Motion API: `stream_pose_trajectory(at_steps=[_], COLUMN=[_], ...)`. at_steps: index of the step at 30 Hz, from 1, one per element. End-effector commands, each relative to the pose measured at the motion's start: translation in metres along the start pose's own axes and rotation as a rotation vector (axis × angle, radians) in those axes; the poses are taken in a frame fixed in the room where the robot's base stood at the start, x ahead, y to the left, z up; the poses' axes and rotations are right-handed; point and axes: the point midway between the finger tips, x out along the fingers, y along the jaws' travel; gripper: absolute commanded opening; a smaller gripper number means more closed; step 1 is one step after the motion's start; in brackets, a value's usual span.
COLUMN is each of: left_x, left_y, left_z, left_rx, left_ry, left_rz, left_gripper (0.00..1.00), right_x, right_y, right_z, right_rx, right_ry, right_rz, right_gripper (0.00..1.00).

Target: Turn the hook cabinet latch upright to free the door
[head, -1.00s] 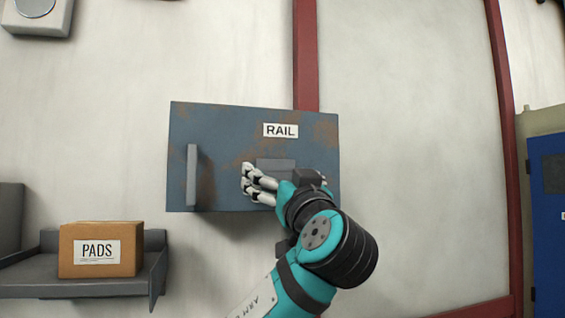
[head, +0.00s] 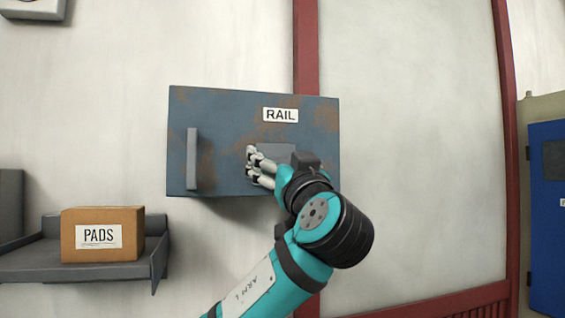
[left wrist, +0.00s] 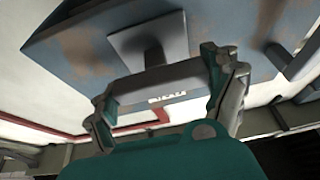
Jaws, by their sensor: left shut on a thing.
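The blue-grey, rust-stained cabinet (head: 220,125) with a RAIL label hangs on the wall, its door closed. The latch has a grey plate (head: 276,150) on the door, right of centre. In the left wrist view the latch plate (left wrist: 150,40) carries a stem and a grey bar. My left gripper (head: 258,166) covers the latch's lower part in the head view, so its angle is hidden there. In the left wrist view my left gripper (left wrist: 160,84) is shut on the latch bar, one finger at each end. My right gripper is out of view.
A vertical grey door handle (head: 192,158) stands out at the door's left side. A grey shelf (head: 80,268) with a PADS box (head: 102,235) is at lower left. A blue cabinet (head: 548,220) stands at far right. The wall below the cabinet is bare.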

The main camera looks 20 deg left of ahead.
Motion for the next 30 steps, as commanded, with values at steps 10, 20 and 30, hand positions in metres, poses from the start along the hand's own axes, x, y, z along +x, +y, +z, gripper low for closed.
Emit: stream_pose_trajectory(at_steps=[10,20,30], left_x=[-0.002,-0.001,0.000], left_y=[0.001,0.001,0.001], left_z=[0.004,0.003,0.001], left_rx=[0.104,0.364,0.666], left_ry=[-0.001,0.000,0.000], left_rz=[0.047,0.154,0.278], left_gripper=[0.54,0.54,0.54], right_x=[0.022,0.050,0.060], right_y=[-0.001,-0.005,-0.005], right_z=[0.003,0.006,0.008], right_rx=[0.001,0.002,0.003], right_ry=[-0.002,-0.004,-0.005], right_rz=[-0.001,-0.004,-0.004], right_gripper=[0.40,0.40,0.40])
